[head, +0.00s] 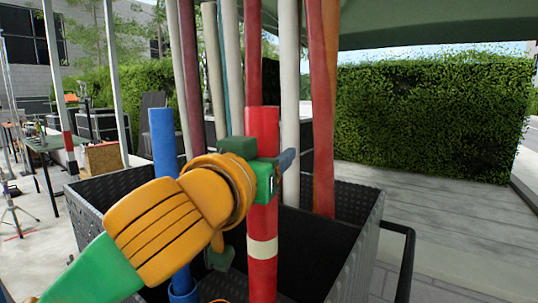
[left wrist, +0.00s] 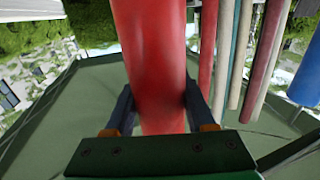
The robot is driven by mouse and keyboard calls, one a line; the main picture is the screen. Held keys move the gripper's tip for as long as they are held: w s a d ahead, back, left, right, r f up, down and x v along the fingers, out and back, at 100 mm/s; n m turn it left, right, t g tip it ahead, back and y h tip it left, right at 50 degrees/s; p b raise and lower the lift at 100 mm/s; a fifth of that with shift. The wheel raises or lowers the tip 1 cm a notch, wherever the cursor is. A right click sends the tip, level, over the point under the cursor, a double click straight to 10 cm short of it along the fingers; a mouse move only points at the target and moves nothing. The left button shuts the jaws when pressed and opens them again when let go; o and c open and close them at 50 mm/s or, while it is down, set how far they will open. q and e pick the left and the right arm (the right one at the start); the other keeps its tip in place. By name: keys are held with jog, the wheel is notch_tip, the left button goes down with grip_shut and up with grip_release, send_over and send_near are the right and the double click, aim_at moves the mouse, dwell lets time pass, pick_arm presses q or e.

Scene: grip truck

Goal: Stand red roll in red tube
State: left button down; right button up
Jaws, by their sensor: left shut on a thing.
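The red roll (head: 262,217), with a white band low on it, stands nearly upright in the middle of the head view. My left gripper (head: 275,172) is shut on it above the band. The left wrist view shows the red roll (left wrist: 155,60) between the two dark fingers of the left gripper (left wrist: 160,108). The roll's lower end runs out of the head view's bottom edge, so I cannot tell what it rests in. I cannot make out the red tube. My right gripper is not clearly in view.
A dark grey crate (head: 357,238) stands around and behind the roll. A blue roll (head: 165,150) stands in a blue tube (head: 183,291) at left. Several long rolls, white, maroon and red, stand behind. A hedge (head: 430,120) and open paving lie to the right.

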dwell(0.4)
pick_arm(q)
jog(key=shift+f+b, duration=0.3)
jog(key=shift+b, duration=0.05)
jog(key=shift+c, duration=0.8)
grip_release()
jog(key=shift+s, duration=0.1)
